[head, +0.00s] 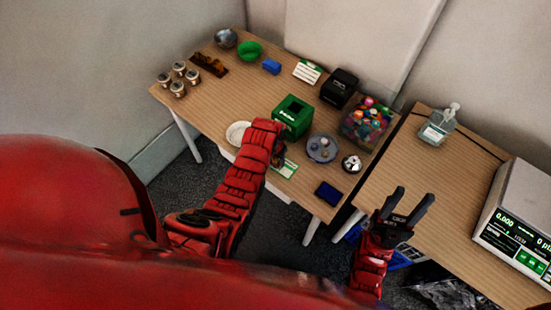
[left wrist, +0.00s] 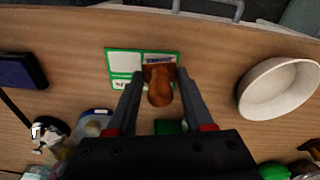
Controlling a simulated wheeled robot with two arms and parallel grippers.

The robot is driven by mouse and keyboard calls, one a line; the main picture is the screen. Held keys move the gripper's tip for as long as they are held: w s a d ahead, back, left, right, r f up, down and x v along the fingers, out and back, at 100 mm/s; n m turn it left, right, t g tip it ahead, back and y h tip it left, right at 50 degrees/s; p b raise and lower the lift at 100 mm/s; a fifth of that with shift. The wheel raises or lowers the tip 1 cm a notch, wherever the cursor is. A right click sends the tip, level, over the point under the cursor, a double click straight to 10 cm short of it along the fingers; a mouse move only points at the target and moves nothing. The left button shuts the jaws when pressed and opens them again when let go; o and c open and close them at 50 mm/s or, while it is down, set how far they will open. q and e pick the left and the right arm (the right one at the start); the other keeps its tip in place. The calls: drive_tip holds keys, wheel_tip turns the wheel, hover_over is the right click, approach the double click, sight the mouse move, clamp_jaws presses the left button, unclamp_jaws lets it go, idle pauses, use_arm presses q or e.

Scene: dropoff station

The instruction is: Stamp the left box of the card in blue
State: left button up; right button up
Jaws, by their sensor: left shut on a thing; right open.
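My left gripper (head: 277,155) is shut on a stamp with a brown wooden handle (left wrist: 159,90). The card (head: 288,170) is white with green borders and lies on the wooden table near its front edge. In the left wrist view the stamp is over the right part of the card (left wrist: 124,62); I cannot tell whether it touches. Blue-purple marking shows beside the stamp's top edge, partly hidden. A dark blue pad (head: 328,193) lies right of the card in the head view, at the left in the wrist view (left wrist: 22,71). My right gripper (head: 408,206) is open and empty.
A white dish (head: 237,133) lies left of the card, and a green box (head: 293,112) stands behind it. A round container (head: 321,148), a silver bell-like object (head: 351,163) and a clear bin (head: 366,122) stand to the right. A second table holds a dispenser (head: 438,124) and scale (head: 518,222).

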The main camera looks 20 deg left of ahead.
use_arm(q)
drive_tip(key=shift+s+f+b, duration=0.1)
drive_tip(key=shift+f+b, duration=0.3)
drive_tip(key=shift+b, duration=0.05)
idle(1.5)
drive_tip(key=shift+r+p, duration=0.6)
drive_tip(key=shift+r, duration=0.75)
drive_tip(key=shift+r+p, duration=0.65)
drive_tip(key=shift+r, duration=1.55)
